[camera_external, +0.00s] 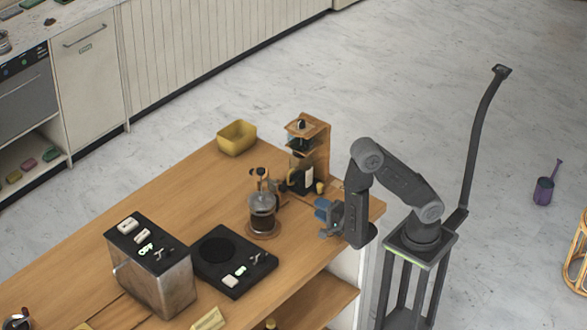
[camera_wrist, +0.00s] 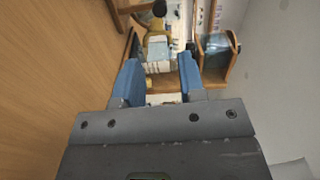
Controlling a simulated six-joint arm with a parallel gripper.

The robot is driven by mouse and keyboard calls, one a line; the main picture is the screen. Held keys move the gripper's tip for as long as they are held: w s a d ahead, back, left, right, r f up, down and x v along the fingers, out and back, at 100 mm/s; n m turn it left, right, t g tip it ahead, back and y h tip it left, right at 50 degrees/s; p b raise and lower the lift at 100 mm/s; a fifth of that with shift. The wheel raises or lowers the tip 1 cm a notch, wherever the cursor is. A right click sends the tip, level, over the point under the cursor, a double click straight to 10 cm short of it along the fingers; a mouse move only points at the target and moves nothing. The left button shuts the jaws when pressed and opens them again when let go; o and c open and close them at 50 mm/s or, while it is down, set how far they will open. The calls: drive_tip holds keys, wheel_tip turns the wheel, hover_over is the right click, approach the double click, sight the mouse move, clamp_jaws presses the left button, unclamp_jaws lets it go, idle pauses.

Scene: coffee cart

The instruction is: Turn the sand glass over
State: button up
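My gripper (camera_wrist: 160,72) has its two blue fingers spread apart, with a clear gap between them. In the external view, my gripper (camera_external: 326,214) is low over the right part of the wooden counter (camera_external: 185,205), in front of the wooden stand (camera_external: 318,140). I cannot pick out the sand glass with certainty. A small yellow piece (camera_external: 320,187) stands at the stand's foot, too small to identify. In the wrist view, a yellow-and-white item (camera_wrist: 156,45) shows beyond the fingertips, and a pale item partly shows between the fingers. Neither is clearly gripped.
A glass coffee maker (camera_external: 262,212) stands on a round base left of my gripper. A yellow bin (camera_external: 237,138) sits at the counter's far edge. A black scale-like plate (camera_external: 215,280) and a metal machine (camera_external: 165,285) are farther left. Bare counter lies between bin and machine.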

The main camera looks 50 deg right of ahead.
drive_tip(key=r+n+h, duration=0.1)
drive_tip(key=n, duration=0.2)
drive_tip(key=n+g, duration=0.4)
drive_tip(key=n, duration=1)
approach(286, 189)
drive_tip(key=shift+n+g+y, duration=0.3)
drive_tip(key=shift+n+y, duration=0.1)
drive_tip(key=shift+y, duration=0.1)
drive_tip(key=x, duration=0.8)
drive_tip(key=shift+w+d+r, duration=0.1)
drive_tip(key=shift+w+d, duration=0.25)
drive_tip(key=shift+w, duration=0.15)
drive_tip(key=c, duration=0.6)
